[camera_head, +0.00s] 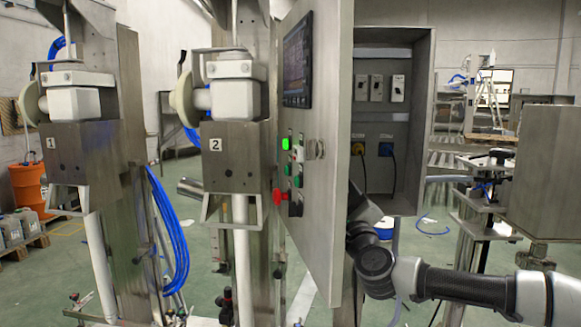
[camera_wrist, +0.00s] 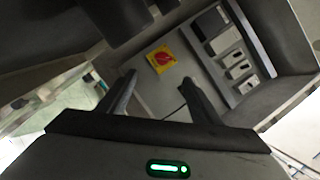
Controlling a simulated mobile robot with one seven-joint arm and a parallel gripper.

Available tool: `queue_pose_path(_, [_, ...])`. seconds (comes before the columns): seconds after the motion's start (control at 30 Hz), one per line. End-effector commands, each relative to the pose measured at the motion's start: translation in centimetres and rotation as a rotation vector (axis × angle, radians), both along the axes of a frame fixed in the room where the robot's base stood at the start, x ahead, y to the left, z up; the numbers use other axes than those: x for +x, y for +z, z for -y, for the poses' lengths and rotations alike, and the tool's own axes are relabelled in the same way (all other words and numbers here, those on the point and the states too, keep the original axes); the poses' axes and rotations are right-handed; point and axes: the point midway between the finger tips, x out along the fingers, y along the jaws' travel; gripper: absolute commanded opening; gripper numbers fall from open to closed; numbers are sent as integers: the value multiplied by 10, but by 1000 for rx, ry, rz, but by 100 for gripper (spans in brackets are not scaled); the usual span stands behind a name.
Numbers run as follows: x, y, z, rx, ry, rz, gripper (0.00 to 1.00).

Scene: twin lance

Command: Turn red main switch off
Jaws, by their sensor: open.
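The red main switch (camera_wrist: 161,58) is a red knob on a square yellow plate, on the inside wall of the open cabinet in the wrist view. I cannot tell which way its handle is turned. In the head view it is hidden. My gripper (camera_wrist: 158,76) is open and empty. Its two fingers point toward the back of the cabinet, with the switch showing just past and between the fingertips, apart from them. In the head view my gripper is hidden behind the open cabinet door (camera_head: 331,150), with only my arm showing below.
The door's outer face carries a screen (camera_head: 297,62), green buttons and a red knob (camera_head: 279,196). A steel box (camera_head: 545,170) stands to the right.

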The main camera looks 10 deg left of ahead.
Motion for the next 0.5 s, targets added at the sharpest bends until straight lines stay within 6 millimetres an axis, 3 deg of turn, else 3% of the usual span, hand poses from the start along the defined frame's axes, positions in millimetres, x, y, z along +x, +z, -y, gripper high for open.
queue_pose_path(0.1, [5,7,7,48,-9,0,59])
queue_pose_path(0.23, [18,11,2,48,-8,1,59])
queue_pose_path(0.5, [70,26,-14,46,-7,1,59])
